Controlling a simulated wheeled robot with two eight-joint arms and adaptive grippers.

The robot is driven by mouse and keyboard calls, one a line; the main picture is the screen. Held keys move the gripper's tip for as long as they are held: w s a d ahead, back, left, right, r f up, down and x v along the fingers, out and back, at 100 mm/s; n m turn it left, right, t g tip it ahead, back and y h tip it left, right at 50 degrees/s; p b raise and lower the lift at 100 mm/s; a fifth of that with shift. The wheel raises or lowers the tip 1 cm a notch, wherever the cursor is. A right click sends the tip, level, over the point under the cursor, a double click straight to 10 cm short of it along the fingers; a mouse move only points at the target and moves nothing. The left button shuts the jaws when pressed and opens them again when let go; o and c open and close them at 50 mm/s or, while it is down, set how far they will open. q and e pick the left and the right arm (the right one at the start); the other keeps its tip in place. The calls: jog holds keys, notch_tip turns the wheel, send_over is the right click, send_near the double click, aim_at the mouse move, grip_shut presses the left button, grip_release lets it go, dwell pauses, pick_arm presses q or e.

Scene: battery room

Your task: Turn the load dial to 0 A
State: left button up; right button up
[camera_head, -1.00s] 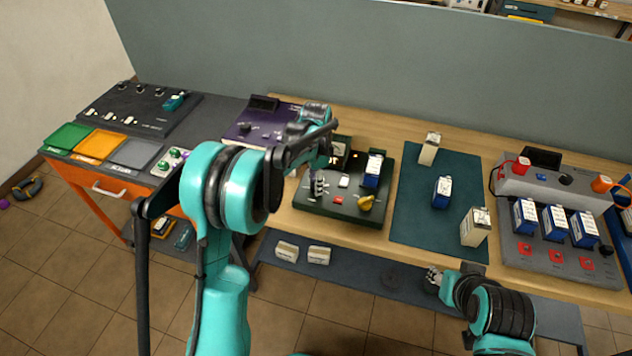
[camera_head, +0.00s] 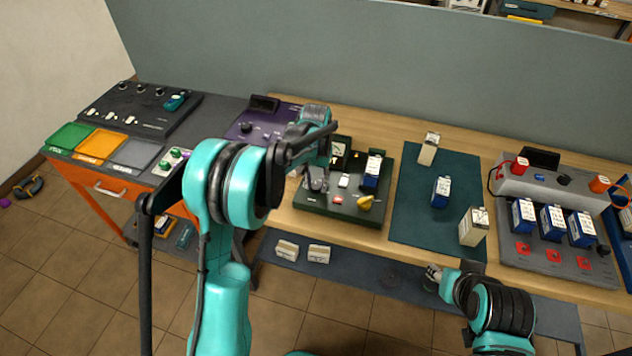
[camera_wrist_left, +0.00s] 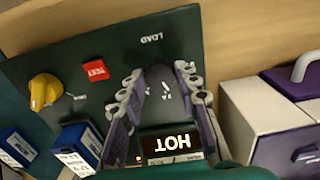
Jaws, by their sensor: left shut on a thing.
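The load dial (camera_wrist_left: 160,84) is a dark knob on a dark green tester panel (camera_wrist_left: 40,70), below the printed word LOAD, which is upside down in the left wrist view. My left gripper (camera_wrist_left: 160,82) has its fingers on both sides of the dial and is shut on it. In the head view my left gripper (camera_head: 316,180) is at the left part of the tester, and it hides the dial. I cannot read the dial's setting. My right gripper (camera_head: 433,278) is low in front of the bench, away from the tester; its opening is too small to judge.

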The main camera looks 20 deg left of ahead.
aim_at(316, 185)
pick_arm(q)
jog(key=n, duration=1.3)
jog(key=shift+p, duration=0.3)
jog(key=shift+n, duration=0.5)
jog(key=o, duration=1.2)
jog(key=shift+c, duration=0.2)
notch_tip(316, 185, up, 12)
